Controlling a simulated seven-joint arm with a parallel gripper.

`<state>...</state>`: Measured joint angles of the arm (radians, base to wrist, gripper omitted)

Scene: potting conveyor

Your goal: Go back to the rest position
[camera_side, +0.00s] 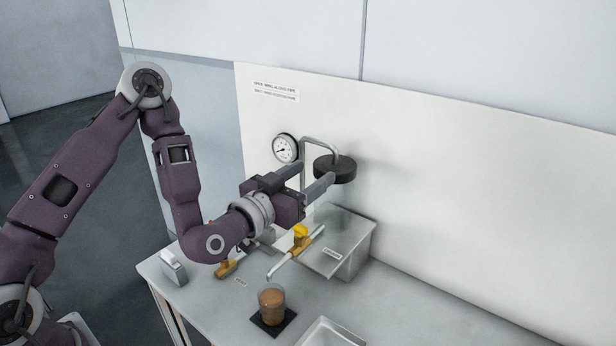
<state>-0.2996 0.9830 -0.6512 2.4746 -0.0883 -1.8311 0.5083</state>
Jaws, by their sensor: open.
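My gripper (325,175) is open, with its two fingers apart and nothing seen between them. It is held in the air above the counter, in front of the wall panel. My purple arm reaches in from the left and bends down, then up to the gripper. No marker of a rest position shows in this view.
A round black disc (336,168) on a bent pipe hangs close behind the fingers, near a dial gauge (285,148). Below are a steel box (352,243), a yellow-handled tap (300,238) and a brown-filled cup (271,303) on a black mat (285,322). A tray (330,332) is at front.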

